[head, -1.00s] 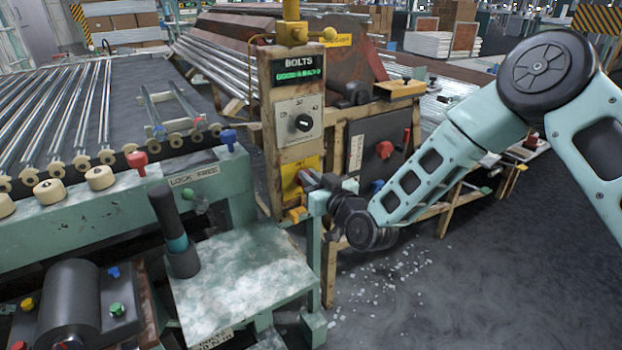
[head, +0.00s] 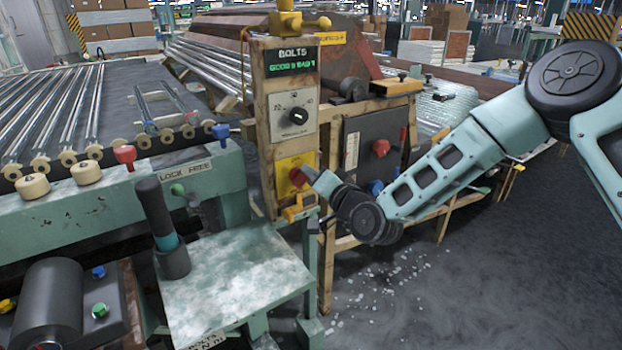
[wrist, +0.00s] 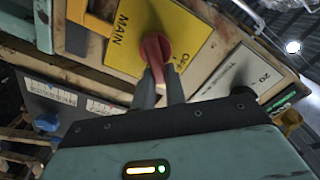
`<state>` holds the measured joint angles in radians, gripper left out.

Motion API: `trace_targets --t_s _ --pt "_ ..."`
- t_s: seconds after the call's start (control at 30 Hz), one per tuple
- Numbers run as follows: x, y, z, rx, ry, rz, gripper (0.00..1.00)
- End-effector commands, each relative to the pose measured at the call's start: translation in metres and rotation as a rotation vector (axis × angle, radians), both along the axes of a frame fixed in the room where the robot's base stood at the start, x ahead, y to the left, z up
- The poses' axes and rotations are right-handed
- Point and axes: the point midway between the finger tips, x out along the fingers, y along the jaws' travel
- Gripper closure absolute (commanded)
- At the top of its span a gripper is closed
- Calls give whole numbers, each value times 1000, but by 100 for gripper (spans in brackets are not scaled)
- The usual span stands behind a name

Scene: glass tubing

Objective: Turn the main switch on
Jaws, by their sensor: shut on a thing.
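The main switch is a red rotary knob (wrist: 154,52) on a yellow plate (wrist: 185,45) marked MAIN in the wrist view. In the head view the red knob (head: 298,177) shows at the lower part of the control post, on the yellow plate (head: 284,165). My gripper (wrist: 161,72) has its two grey fingers closed on the red knob in the wrist view. In the head view my gripper (head: 313,180) reaches the plate from the right, and its fingers are mostly hidden. The switch's position marking is only partly readable.
Above the switch are a black dial (head: 298,114) and a green-lit BOLTS display (head: 291,62). To the right is a dark panel (head: 365,150) with another red knob (head: 381,148). A green bench (head: 235,280) stands at the left front. Open floor lies at the right.

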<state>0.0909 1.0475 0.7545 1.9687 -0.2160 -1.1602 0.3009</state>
Motion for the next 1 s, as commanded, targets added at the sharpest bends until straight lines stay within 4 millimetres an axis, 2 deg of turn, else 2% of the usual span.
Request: trace_targets --t_s 0.6,1.0 --pt "3 -5 -14 446 304 -2 100" --pt "3 -5 -17 582 396 -2 100"
